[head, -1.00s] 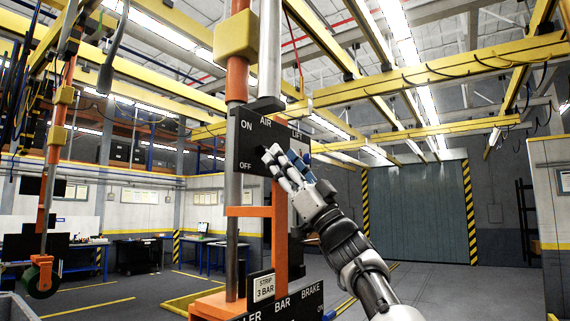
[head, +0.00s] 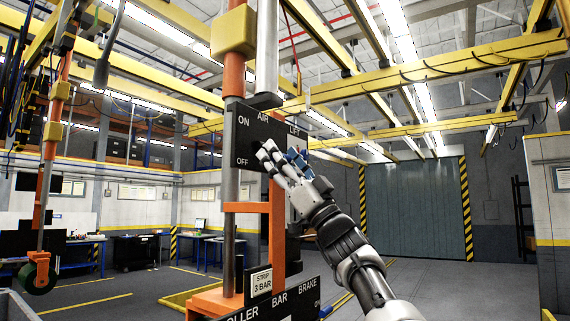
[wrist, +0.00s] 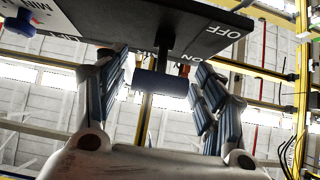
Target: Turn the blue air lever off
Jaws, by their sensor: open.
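The dark control panel (head: 246,143) is marked AIR, with ON at the upper left and OFF at the lower left. My gripper (head: 279,160) is in front of the panel's right part and hides the air lever in the head view. In the wrist view, the blue lever handle (wrist: 160,83) is a short cylinder on a dark stem coming from the panel. The handle lies between the fingers of my open gripper (wrist: 163,90), with a gap visible on each side.
A second blue knob (wrist: 20,22) shows at the left in the wrist view. The panel is on an orange and grey post (head: 231,205). Open floor lies to the right.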

